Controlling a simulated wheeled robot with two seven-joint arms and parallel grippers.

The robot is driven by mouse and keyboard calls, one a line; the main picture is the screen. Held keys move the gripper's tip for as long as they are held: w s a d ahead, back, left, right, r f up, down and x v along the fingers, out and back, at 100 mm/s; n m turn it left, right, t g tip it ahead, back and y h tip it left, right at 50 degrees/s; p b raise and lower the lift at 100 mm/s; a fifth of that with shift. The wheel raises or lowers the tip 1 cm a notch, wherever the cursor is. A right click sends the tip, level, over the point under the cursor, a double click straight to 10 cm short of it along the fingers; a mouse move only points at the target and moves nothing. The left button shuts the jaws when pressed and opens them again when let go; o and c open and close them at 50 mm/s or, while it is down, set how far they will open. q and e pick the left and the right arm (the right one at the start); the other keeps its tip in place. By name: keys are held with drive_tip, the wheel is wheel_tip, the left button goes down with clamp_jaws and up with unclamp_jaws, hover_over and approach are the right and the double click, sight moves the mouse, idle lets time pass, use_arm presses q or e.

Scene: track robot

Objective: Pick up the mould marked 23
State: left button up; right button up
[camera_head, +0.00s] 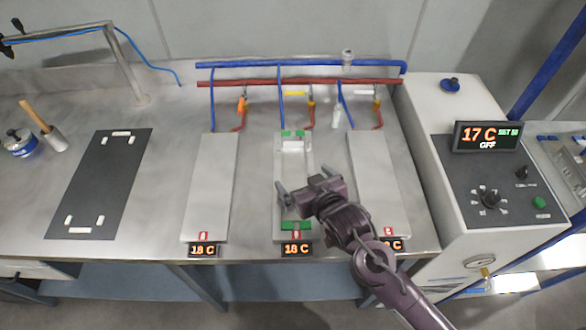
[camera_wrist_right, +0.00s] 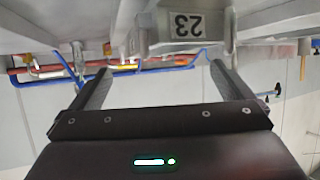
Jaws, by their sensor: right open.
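The mould marked 23 shows in the right wrist view as a grey block with an upside-down "23" label (camera_wrist_right: 182,25), just beyond the fingertips. In the head view, a pale grey mould (camera_head: 293,147) lies lengthwise on the middle plate, with green pads near its ends; my right gripper hides part of its middle and its marking cannot be read there. My right gripper (camera_head: 291,198) is open over the near half of this mould. In the wrist view its two fingers (camera_wrist_right: 161,75) are apart with nothing between them. My left gripper is not in view.
Bare grey plates lie left (camera_head: 210,185) and right (camera_head: 375,170) of the middle one. Blue and red pipes (camera_head: 300,83) with valves run behind. A black mat (camera_head: 100,185) lies at left. A control box (camera_head: 490,185) reading 17 C stands at right.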

sight(297, 179)
drive_tip(key=shift+w+a+f, duration=0.1)
drive_tip(key=shift+w+a, duration=0.05)
drive_tip(key=shift+w, duration=0.15)
drive_tip(key=shift+w+a+f+p, duration=0.1)
drive_tip(key=shift+w+p, duration=0.25)
drive_tip(key=p+x, duration=0.1)
drive_tip(key=x, duration=0.2)
drive_tip(key=shift+f, duration=0.2)
drive_tip(key=shift+w+a+f, duration=0.15)
drive_tip(key=shift+w+f, duration=0.15)
drive_tip(key=shift+w, duration=0.1)
drive_tip(key=c, duration=0.7)
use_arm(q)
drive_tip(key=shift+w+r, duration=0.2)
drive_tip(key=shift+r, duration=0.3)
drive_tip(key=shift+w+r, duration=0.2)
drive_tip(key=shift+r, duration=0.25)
use_arm(e)
drive_tip(key=shift+s, duration=0.15)
drive_tip(key=c, duration=1)
